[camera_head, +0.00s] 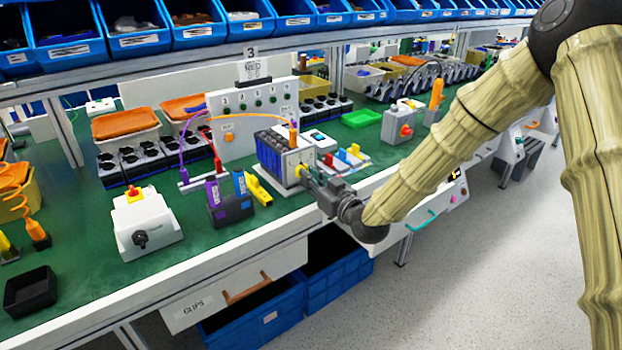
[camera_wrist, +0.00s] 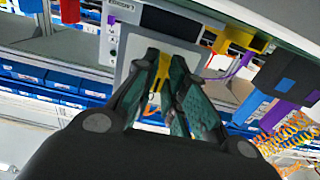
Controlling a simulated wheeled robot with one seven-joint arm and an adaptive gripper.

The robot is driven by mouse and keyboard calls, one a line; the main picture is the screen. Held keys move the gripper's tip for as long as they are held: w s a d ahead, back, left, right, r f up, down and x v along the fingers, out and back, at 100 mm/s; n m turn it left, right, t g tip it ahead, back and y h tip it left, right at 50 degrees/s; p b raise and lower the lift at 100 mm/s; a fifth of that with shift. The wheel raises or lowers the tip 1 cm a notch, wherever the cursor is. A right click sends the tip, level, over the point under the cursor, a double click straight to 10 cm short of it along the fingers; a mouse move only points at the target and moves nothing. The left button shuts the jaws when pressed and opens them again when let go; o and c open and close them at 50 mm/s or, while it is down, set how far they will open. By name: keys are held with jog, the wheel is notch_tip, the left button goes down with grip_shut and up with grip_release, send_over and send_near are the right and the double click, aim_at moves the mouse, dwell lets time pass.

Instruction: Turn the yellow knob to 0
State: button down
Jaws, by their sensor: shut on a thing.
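The yellow knob (camera_head: 299,171) is on the front of a grey-white module with dark blocks on top (camera_head: 275,146), on the green bench. My gripper (camera_head: 306,174) reaches it from the right and front, with its fingers at the knob. In the wrist view my gripper's fingers (camera_wrist: 162,75) are closed on either side of the yellow knob (camera_wrist: 163,66), which shows between them against the module's pale face (camera_wrist: 133,45). The fingers hide most of the knob, so its pointing direction and any scale marks cannot be read.
Left of the module stand a yellow connector (camera_head: 258,190) and a dark holder with purple and blue plugs (camera_head: 231,209). A white box with a black knob (camera_head: 148,222) is farther left. Colored blocks (camera_head: 347,158) stand right behind my gripper. The floor in front is clear.

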jog(key=c, duration=1.5)
grip_release()
jog(key=v, duration=1.2)
